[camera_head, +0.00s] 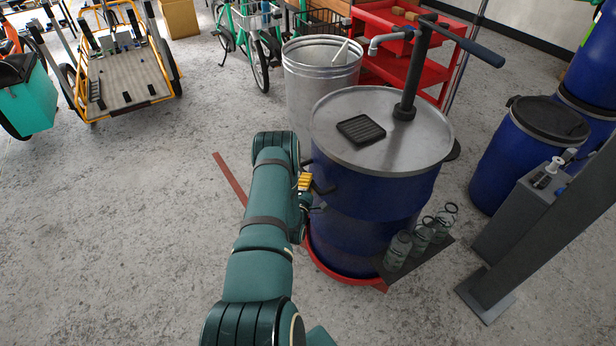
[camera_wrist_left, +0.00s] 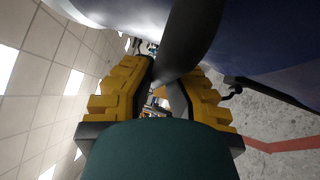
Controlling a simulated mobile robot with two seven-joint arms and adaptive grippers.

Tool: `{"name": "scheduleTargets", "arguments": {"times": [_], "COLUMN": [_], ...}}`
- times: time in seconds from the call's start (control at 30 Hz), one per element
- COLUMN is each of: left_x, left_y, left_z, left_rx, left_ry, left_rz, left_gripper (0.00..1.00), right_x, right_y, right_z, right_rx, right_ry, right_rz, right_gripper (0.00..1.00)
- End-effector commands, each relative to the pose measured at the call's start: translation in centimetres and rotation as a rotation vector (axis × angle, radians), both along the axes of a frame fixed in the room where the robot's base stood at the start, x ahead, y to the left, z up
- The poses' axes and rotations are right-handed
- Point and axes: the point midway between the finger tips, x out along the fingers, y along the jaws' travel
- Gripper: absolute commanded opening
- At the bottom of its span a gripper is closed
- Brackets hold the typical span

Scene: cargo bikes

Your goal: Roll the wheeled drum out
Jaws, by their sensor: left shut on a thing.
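The blue drum (camera_head: 385,190) stands upright right of centre in the head view, on a red round base (camera_head: 345,277). Its grey lid carries a dark pump with a long lever (camera_head: 410,80) and a small black grated tray (camera_head: 361,130). My left gripper (camera_head: 316,187) is at the drum's left side, shut on a dark handle (camera_wrist_left: 190,45) that passes between its yellow fingers in the left wrist view. The dark blue drum wall (camera_wrist_left: 275,45) fills the upper right there. The drum's wheels are hidden. My right gripper is not in view.
A metal bin (camera_head: 320,85) and red shelving (camera_head: 390,60) stand behind the drum. Another blue drum (camera_head: 520,155) and a grey post (camera_head: 550,220) are at right. Several bottles sit on a side shelf (camera_head: 430,258). Floor at left is clear up to a cargo bike (camera_head: 125,75).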

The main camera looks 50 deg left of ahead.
Motion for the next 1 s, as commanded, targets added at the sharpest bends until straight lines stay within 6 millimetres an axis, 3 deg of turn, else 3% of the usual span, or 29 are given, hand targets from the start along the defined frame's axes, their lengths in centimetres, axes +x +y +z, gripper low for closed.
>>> {"name": "scheduleTargets", "arguments": {"times": [0.1, 0.57, 0.6, 0.67, 0.7, 1.0], "left_x": [-0.91, -0.85, -0.84, -0.78, -0.74, -0.62], "left_y": [0.02, -0.24, -0.24, -0.28, -0.34, -0.62], "left_z": [-0.03, 0.12, 0.14, 0.16, 0.15, 0.06], "left_rx": [0.003, 0.007, 0.007, 0.006, 0.006, 0.002], "left_ry": [0.007, 0.003, 0.003, 0.002, 0.003, 0.001], "left_rz": [0.016, 0.015, 0.015, 0.013, 0.012, 0.006], "left_gripper": [0.0, 0.0, 0.22, 0.43, 0.48, 0.48], "right_x": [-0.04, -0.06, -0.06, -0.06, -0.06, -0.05], "right_y": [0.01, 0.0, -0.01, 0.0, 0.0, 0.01], "right_z": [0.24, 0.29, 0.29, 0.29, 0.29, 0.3], "right_rx": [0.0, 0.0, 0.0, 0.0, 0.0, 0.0], "right_ry": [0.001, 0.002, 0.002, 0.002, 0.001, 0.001], "right_rz": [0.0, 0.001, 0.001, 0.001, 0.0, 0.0], "right_gripper": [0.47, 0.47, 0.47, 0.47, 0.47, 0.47]}}
